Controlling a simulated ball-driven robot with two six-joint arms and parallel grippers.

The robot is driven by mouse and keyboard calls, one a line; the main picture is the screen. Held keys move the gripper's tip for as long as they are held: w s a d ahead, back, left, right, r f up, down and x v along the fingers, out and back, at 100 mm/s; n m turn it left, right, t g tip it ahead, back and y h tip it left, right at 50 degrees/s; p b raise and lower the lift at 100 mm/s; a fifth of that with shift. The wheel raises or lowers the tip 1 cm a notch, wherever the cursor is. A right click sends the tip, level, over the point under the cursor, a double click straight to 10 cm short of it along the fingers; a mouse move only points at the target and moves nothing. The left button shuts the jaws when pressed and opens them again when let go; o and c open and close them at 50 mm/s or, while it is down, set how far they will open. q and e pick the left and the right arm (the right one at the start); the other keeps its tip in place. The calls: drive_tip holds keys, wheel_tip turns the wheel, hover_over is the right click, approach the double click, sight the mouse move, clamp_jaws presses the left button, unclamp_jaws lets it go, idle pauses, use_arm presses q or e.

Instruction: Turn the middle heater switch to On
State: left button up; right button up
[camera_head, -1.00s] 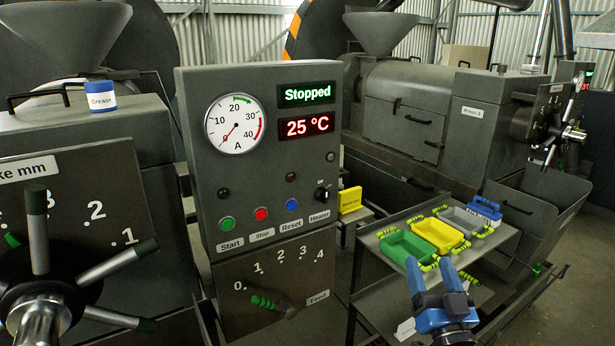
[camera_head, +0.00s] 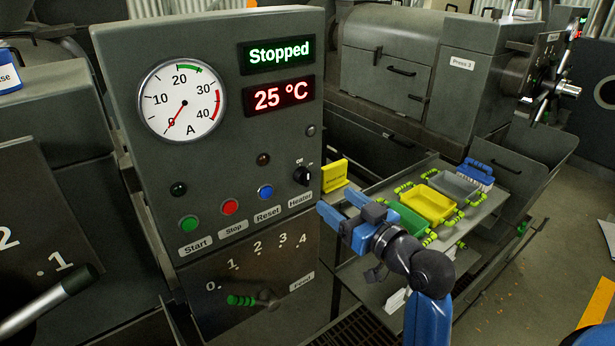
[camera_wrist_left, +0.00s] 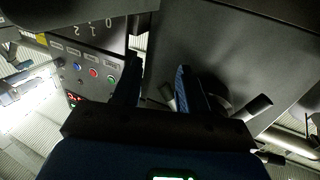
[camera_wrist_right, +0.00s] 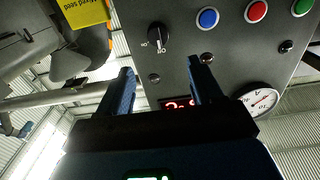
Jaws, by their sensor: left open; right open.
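The heater switch (camera_head: 302,176) is a black rotary knob above the "Heater" label, at the right side of the grey control panel (camera_head: 215,110). It also shows in the right wrist view (camera_wrist_right: 158,38), upside down, with small Off and On marks beside it. Its exact pointer position is too small to tell. My blue right gripper (camera_head: 341,206) is open and empty, below and to the right of the knob in the head view, apart from it. In the right wrist view its fingers (camera_wrist_right: 161,66) point towards the knob. My left gripper (camera_wrist_left: 158,80) is open and empty, visible only in its wrist view.
Green, red and blue buttons (camera_head: 265,192) sit left of the knob. The display reads Stopped (camera_head: 277,53) and 25 °C. A feed lever (camera_head: 255,300) is below. A yellow sign (camera_head: 334,175) and a cart with trays (camera_head: 432,204) stand to the right.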

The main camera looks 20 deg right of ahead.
sight(308, 179)
drive_tip(key=p+x, duration=0.2)
drive_tip(key=x, duration=0.6)
drive_tip(key=shift+w+f, duration=0.1)
drive_tip(key=shift+w, duration=0.25)
drive_tip(key=shift+w+a+p, duration=0.35)
drive_tip(key=shift+w+p, duration=0.05)
drive_tip(key=shift+w, duration=0.2)
drive_tip(key=shift+w+f, duration=0.1)
drive_tip(key=shift+w, duration=0.5)
drive_tip(key=shift+s, duration=0.15)
drive_tip(key=c, duration=1)
drive_tip(key=shift+c, duration=0.2)
